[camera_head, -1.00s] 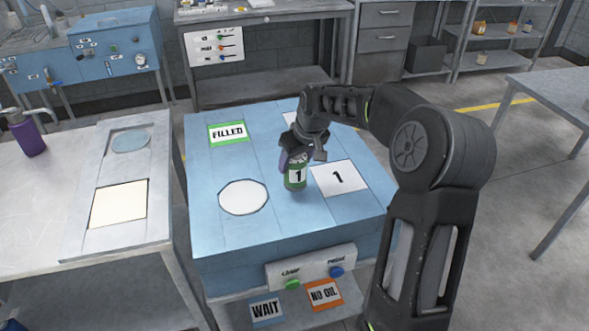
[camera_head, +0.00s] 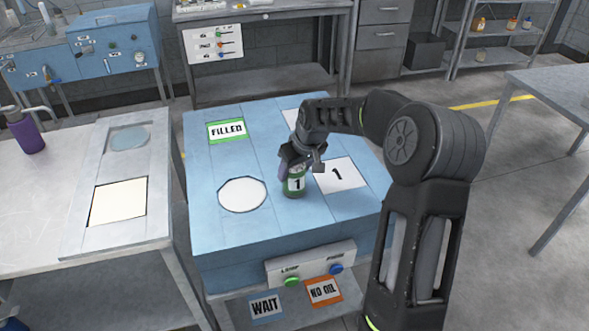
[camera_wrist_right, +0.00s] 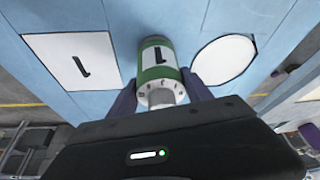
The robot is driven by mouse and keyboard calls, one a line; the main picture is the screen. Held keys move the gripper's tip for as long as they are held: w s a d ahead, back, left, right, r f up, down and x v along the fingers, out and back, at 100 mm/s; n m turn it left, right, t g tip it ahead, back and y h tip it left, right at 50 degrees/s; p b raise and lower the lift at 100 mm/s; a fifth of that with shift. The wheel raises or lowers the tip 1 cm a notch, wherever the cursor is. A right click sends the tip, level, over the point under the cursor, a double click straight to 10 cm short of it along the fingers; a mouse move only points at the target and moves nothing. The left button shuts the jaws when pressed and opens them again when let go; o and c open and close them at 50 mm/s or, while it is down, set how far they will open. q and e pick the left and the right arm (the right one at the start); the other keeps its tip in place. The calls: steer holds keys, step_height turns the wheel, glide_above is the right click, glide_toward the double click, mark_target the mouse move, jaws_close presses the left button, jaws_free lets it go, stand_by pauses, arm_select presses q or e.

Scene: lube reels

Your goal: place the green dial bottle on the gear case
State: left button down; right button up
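The green bottle (camera_head: 294,183), with a white label marked 1, is upright between the fingers of my right gripper (camera_head: 296,168). In the right wrist view the bottle (camera_wrist_right: 157,62) has a dark finger on each side, and the gripper (camera_wrist_right: 160,97) is shut on it. It is over the blue panelled top (camera_head: 222,165), between the white octagon (camera_head: 242,195) and the white card marked 1 (camera_head: 345,176). I cannot tell whether its base touches the surface. No part is labelled as the gear case. My left gripper is not in view.
A green-edged FILLED card (camera_head: 227,132) lies at the back left of the blue top. LAMP and PURGE-like buttons (camera_head: 311,265) are on its front. A grey table (camera_head: 40,215) with a purple pump can (camera_head: 26,133) stands left. Shelves (camera_head: 500,40) stand behind.

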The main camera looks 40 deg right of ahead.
steer(key=o, duration=0.4)
steer(key=shift+r, duration=0.1)
steer(key=shift+r, duration=0.2)
steer(key=b+v, duration=0.1)
steer(key=v, duration=1)
steer(key=shift+s+r, duration=0.15)
steer(key=shift+r, duration=0.25)
